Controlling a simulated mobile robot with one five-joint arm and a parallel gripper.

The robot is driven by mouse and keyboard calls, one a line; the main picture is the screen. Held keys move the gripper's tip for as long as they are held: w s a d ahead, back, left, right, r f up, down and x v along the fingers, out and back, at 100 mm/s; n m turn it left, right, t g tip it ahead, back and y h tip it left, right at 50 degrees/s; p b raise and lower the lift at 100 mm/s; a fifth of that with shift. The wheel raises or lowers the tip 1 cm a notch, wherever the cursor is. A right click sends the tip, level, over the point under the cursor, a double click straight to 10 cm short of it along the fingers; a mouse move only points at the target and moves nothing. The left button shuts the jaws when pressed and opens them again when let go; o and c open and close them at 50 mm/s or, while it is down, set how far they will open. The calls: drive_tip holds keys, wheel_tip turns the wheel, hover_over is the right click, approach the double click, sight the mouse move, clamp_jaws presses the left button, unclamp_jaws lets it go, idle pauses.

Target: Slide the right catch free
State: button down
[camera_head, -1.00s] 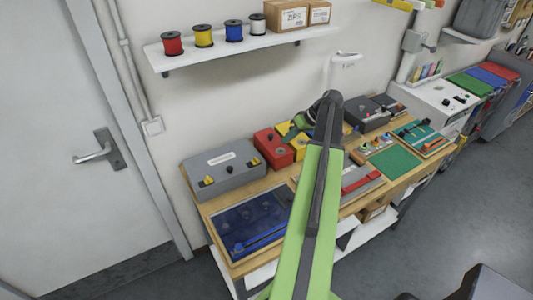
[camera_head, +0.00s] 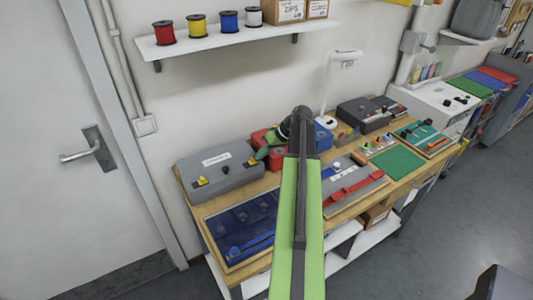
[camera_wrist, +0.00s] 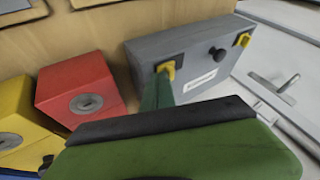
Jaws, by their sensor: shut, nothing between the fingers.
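A grey box (camera_head: 218,175) with a white label stands at the left end of the bench. It has a left yellow catch (camera_head: 202,181), a dark knob between the catches, and a right yellow catch (camera_head: 253,161). In the wrist view the right catch (camera_wrist: 168,68) is on the side nearer the red box, and the other catch (camera_wrist: 243,40) is farther off. My gripper (camera_head: 262,153) is at the box's right end, its green finger tip (camera_wrist: 160,85) right at the right catch. The fingers look shut and empty. I cannot tell whether they touch the catch.
A red box (camera_wrist: 82,92) and a yellow box (camera_wrist: 14,120) stand beside the grey box. A clear-topped blue tray (camera_head: 212,226) lies in front of it. A shelf with spools (camera_head: 165,34) hangs above, and a door (camera_head: 50,110) is at left.

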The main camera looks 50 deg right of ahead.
drive_tip(key=shift+a, duration=0.1)
drive_tip(key=shift+w+a, duration=0.2)
drive_tip(key=shift+a, duration=0.45)
drive_tip(key=shift+w+a, duration=0.2)
drive_tip(key=shift+a, duration=0.4)
drive_tip(key=shift+d, duration=0.5)
drive_tip(key=d+f+p+v, duration=0.1)
drive_tip(key=d+p+v, duration=0.1)
drive_tip(key=p+v, duration=0.6)
drive_tip(key=v, duration=0.3)
drive_tip(key=shift+s+d, duration=0.3)
drive_tip(key=shift+s, duration=0.1)
drive_tip(key=shift+r, duration=0.1)
